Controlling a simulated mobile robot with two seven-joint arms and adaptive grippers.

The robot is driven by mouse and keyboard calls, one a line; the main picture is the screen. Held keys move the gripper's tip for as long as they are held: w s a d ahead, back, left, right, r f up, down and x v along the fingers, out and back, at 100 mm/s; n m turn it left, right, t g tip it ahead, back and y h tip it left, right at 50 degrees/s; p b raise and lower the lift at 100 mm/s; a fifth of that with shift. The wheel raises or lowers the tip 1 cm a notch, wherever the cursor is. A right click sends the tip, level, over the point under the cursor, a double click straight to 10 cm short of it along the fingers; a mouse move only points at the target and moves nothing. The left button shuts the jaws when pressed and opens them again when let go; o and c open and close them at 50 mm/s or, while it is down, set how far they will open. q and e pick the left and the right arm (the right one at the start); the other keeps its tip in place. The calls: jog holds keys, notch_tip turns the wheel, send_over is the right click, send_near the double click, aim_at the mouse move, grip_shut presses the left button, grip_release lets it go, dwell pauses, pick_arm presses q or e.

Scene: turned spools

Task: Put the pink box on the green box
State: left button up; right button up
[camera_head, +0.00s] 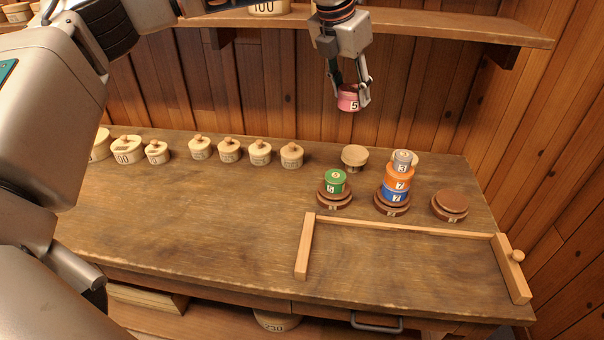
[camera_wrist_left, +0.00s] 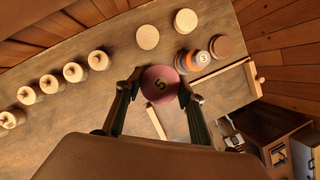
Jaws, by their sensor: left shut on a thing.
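My left gripper (camera_head: 349,88) is shut on the pink box (camera_head: 349,101), a small round box marked 5. It holds the box in the air above the back of the bench. In the left wrist view the pink box (camera_wrist_left: 159,85) sits between the fingertips with its marked top facing the camera. The green box (camera_head: 336,182) rests on a round brown stand (camera_head: 334,200) on the bench, below and slightly left of the pink box in the head view. Nothing is on top of the green box. I cannot make it out in the left wrist view. My right gripper is not in view.
A stack with a blue box (camera_head: 396,195), an orange box (camera_head: 398,178) and a grey box (camera_head: 402,160) stands right of the green box. An empty brown stand (camera_head: 450,205) is further right. Pale lidded pots (camera_head: 229,151) line the back left. A wooden rail (camera_head: 400,225) lies in front.

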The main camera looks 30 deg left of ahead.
pick_arm(q)
jog(key=shift+s+a, duration=0.2)
jog(key=shift+a, duration=0.25)
jog(key=shift+s+a, duration=0.1)
jog(key=shift+a, duration=0.15)
jog(key=p, duration=0.2)
send_near(339, 172)
jog(key=x, duration=0.5)
jog(key=shift+f, duration=0.1)
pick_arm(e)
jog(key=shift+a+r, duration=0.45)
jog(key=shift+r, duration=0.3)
pick_arm(q)
jog(key=shift+b, duration=0.3)
jog(key=shift+f, duration=0.15)
jog(key=o, duration=1.1)
jog(key=shift+c, duration=0.2)
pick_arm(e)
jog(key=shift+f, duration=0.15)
